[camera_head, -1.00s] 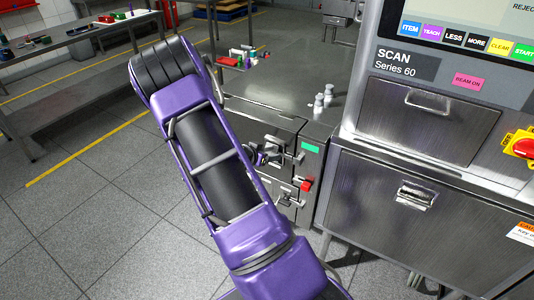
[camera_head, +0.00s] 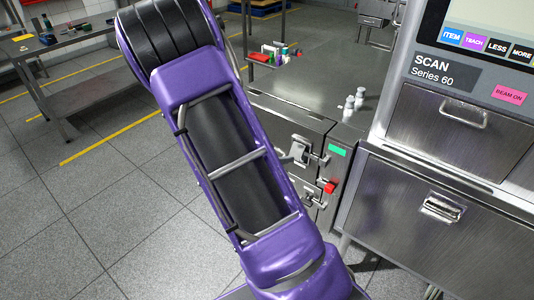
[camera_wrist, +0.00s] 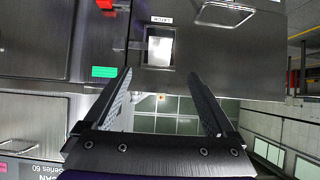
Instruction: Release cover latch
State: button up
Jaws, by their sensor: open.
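The cover latch (camera_wrist: 160,48) is a bright metal plate in a dark recess on a steel front, under a small label reading LATCH, in the wrist view. My gripper (camera_wrist: 158,76) is open and empty. The latch lies beyond the fingertips, in line with the gap between them, and I see no contact. In the head view a metal latch fitting (camera_head: 300,152) juts from the front of the steel cabinet (camera_head: 283,118), just right of my purple arm. My arm hides the gripper there.
A green label (camera_head: 337,149) and a red knob (camera_head: 328,185) sit right of the latch. The large scanner (camera_head: 450,165) stands close on the right. Two small metallic bottles (camera_head: 354,101) stand on the steel top. Open tiled floor lies to the left.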

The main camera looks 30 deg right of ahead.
jog(key=v, duration=0.5)
jog(key=shift+s+a+r, duration=0.15)
jog(key=shift+a, duration=0.15)
